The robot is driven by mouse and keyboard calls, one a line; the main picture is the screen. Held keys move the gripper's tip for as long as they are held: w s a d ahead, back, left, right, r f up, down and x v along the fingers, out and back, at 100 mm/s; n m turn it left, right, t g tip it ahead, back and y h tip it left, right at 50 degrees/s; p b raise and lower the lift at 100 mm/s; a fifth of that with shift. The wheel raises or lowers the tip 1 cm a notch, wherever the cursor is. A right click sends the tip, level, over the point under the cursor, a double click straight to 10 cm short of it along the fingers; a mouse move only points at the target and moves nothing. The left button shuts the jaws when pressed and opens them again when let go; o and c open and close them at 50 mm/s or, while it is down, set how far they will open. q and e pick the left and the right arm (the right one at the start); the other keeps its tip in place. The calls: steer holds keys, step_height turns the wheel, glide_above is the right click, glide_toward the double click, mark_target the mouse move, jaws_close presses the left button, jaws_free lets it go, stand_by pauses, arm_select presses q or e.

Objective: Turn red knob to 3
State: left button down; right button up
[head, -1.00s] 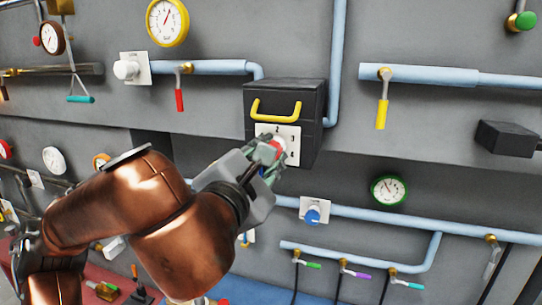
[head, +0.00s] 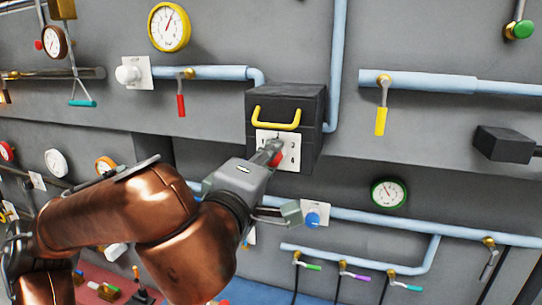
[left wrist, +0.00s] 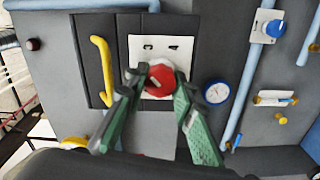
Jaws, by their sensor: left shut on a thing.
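The red knob (head: 277,159) sits on a white numbered plate (head: 291,150) on the front of a black box (head: 310,110). Numbers 3 and 4 show at the plate's right side. In the left wrist view the red knob (left wrist: 162,75) lies between the green-padded fingers. My left gripper (head: 272,152) is shut on the red knob, one finger on each side. It also shows in the left wrist view (left wrist: 157,82). The hand hides part of the plate, and I cannot read which number the knob points to. My right gripper is not in view.
A yellow handle (head: 277,117) juts from the box just above the plate. A blue knob (head: 312,219) on a white plate is below right, close to the hand. A blue pipe (head: 335,60) runs beside the box, and a green gauge (head: 388,193) is further right.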

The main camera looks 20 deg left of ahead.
arm_select(q)
steer(key=shift+m, duration=1.2)
steer(key=shift+p, duration=0.3)
steer(key=c, duration=1.6)
jaws_free()
steer(key=s, duration=1.2)
steer(key=shift+a, duration=0.2)
steer(key=shift+f, duration=0.1)
